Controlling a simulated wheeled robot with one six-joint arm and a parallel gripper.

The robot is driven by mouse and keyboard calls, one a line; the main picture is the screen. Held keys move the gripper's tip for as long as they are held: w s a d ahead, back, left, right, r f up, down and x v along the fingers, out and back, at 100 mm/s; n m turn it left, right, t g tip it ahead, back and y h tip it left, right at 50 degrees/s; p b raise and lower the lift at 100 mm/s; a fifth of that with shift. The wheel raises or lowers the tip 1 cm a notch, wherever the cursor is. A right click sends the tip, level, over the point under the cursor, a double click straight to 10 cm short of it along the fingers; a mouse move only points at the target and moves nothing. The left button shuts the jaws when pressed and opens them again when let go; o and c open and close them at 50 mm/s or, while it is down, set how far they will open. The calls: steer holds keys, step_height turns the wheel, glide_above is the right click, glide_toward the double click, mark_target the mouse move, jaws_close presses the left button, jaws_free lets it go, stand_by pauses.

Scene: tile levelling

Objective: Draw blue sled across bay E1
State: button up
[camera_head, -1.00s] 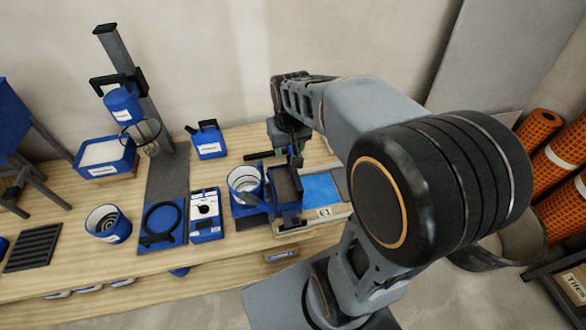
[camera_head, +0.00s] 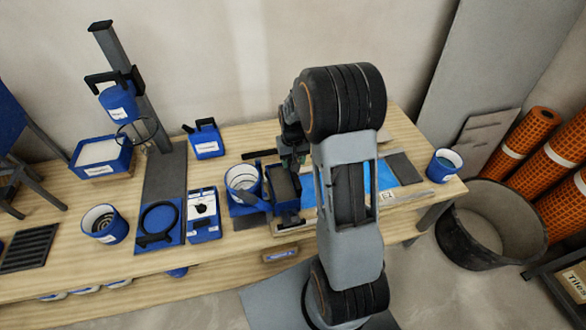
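The sled (camera_head: 282,189) appears as a dark, box-like holder with black end parts, at the left end of the bay strip. A blue bracket and a white-lined blue cup (camera_head: 243,181) are close against its left side. The bay strip shows a bright blue surface (camera_head: 386,178) and a grey slab at its right; its front label there seems to read E2. My arm covers the middle of the strip, and no E1 label shows now. My gripper (camera_head: 292,160) is down at the sled's back edge, mostly hidden by my wrist. I cannot tell whether its fingers are closed on the sled.
Left on the wooden bench are a blue meter box (camera_head: 204,214), a blue ring plate (camera_head: 160,222) and a stand (camera_head: 150,95). A blue cup (camera_head: 444,165) stands at the bench's right end. A black tub (camera_head: 490,226) and orange rolls (camera_head: 525,145) are right of it.

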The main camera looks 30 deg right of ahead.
steer(key=shift+f, duration=2.3)
jaws_close()
